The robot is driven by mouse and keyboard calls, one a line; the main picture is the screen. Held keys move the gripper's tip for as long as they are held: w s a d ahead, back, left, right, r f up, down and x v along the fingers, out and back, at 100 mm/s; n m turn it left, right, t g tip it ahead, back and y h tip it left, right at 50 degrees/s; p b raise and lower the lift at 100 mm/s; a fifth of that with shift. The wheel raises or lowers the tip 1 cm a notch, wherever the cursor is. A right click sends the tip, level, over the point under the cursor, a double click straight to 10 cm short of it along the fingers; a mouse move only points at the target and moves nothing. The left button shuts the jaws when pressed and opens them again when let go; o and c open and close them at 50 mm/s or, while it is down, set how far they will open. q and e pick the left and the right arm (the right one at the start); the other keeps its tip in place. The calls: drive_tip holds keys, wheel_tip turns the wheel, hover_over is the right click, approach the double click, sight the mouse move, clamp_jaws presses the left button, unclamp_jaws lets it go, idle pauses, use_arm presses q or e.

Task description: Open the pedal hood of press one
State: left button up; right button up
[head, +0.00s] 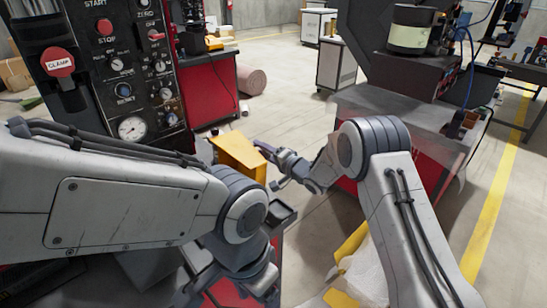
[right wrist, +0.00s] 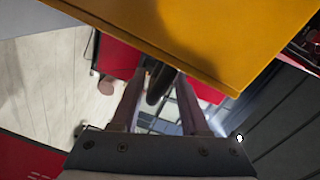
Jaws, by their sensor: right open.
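The yellow pedal hood (head: 238,152) stands low at the foot of the machines, left of my right gripper in the head view. In the right wrist view its yellow panel (right wrist: 210,35) fills the top, close above my fingers. My right gripper (head: 264,150) is open beside the hood's right side. Its two fingers (right wrist: 160,88) point towards the space under the panel. A dark rounded piece (right wrist: 158,84) shows between the fingers; I cannot tell whether they touch it. The pedal is not clearly seen.
A black control panel (head: 118,75) with dials and a red clamp button (head: 58,62) stands at the left. A machine with a grey table (head: 400,112) stands at the right. Open concrete floor (head: 285,80) lies behind.

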drive_tip(key=v, duration=0.7)
drive_tip(key=shift+s+d+f+b, duration=0.1)
drive_tip(key=shift+s+d+b, duration=0.05)
drive_tip(key=shift+b, duration=0.25)
